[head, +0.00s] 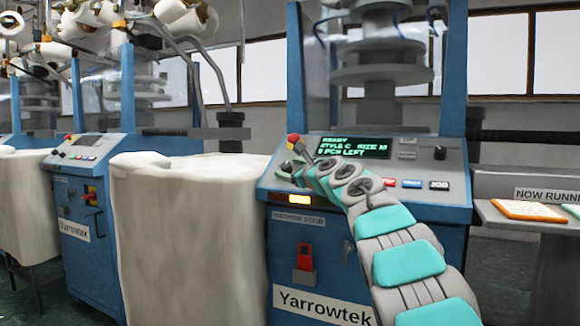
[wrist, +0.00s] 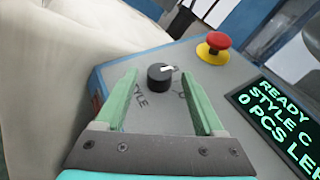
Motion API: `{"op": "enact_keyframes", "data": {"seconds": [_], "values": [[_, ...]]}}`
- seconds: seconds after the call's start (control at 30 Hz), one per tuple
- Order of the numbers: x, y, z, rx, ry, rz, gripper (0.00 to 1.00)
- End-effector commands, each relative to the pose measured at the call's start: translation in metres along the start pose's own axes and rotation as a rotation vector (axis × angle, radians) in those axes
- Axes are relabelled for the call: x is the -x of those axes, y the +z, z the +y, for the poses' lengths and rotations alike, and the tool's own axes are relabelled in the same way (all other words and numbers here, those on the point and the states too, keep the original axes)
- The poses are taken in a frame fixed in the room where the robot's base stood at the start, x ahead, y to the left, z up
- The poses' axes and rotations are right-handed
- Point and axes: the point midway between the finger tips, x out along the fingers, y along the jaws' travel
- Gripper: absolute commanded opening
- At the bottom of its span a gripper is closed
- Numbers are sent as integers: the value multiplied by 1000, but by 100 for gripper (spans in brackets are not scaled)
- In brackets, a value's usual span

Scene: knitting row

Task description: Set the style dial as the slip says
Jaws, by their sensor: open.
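The style dial (wrist: 160,77) is a black round knob with a white pointer mark turned to the upper right in the wrist view. The word STYLE is printed beside it, partly behind a finger. My gripper (wrist: 160,76) is open, its two green fingers on either side of the dial; I cannot tell whether they touch it. In the head view my gripper (head: 296,168) is at the panel's left end and hides the dial. The display (head: 354,147) reads READY, STYLE C, 0 PCS LEFT. An orange-edged slip (head: 529,211) lies under the NOW RUNNING sign, its text too small to read.
A red mushroom button (wrist: 214,47) on a yellow base is close to the dial. A black knob (head: 440,153) and coloured buttons (head: 411,184) are at the panel's right. A pale fabric bulk (head: 185,235) stands left of the machine.

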Motion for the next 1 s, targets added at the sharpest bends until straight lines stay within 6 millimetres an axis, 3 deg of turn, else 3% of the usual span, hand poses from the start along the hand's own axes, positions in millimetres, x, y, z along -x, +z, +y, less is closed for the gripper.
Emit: {"op": "enact_keyframes", "data": {"seconds": [0.23,0.83,1.0], "values": [[0,0,0,0,0,-1,69],[0,0,0,-1,1,-1,2],[0,0,0,-1,1,-1,0]]}}
